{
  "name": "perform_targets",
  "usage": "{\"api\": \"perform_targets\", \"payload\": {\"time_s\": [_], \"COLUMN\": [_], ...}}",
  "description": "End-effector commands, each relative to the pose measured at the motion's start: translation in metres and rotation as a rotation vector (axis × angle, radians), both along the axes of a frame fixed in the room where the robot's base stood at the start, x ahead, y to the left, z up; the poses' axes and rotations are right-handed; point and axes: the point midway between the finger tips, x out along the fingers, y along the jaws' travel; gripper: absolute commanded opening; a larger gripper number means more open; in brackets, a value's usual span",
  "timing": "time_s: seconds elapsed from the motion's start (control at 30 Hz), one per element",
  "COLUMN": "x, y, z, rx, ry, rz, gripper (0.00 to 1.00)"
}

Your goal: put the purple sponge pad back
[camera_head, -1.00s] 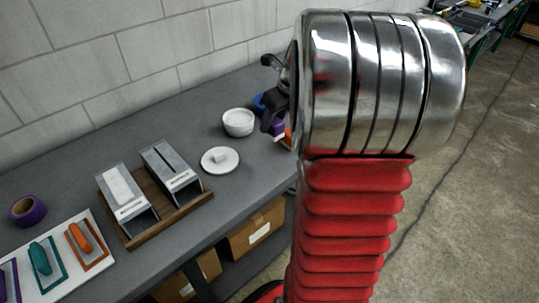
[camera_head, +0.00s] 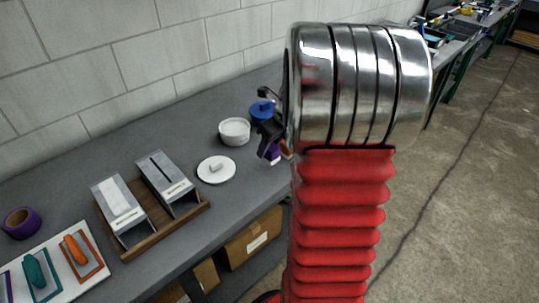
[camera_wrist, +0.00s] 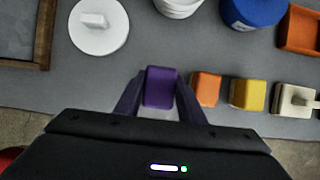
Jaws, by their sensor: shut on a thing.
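The purple sponge pad (camera_wrist: 161,87) sits between the two fingers of my gripper (camera_wrist: 158,100) in the wrist view, with a pale part below it. My gripper is shut on it. In the head view my gripper (camera_head: 268,132) is over the bench near its front edge, and a bit of the purple pad (camera_head: 274,151) shows under it. An orange block (camera_wrist: 206,89) and a yellow block (camera_wrist: 247,94) stand in a row just right of the pad in the wrist view. Whether the pad touches the bench I cannot tell.
A white lid (camera_head: 216,169), a white bowl (camera_head: 234,131) and a blue container (camera_head: 262,110) are close by on the grey bench. A wooden tray (camera_head: 150,238) with two metal holders is further left. A beige block with a handle (camera_wrist: 295,99) ends the row.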

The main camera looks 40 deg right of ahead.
Motion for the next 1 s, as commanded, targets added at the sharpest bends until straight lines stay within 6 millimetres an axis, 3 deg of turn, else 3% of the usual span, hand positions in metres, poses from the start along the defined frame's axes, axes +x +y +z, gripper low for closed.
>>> {"api": "perform_targets", "payload": {"time_s": [0.17,0.43,0.83,0.87,1.0], "x": [0.0,-0.001,0.0,0.0,0.0], "y": [0.0,0.0,0.0,0.0,0.0], "z": [-0.005,-0.035,-0.039,-0.039,-0.039], "rx": [0.001,0.001,0.0,0.0,0.0], "ry": [0.001,0.002,0.001,0.0,0.0], "rz": [0.0,-0.001,-0.001,0.0,0.0], "gripper": [0.15,0.15,0.15,0.38,0.47]}}
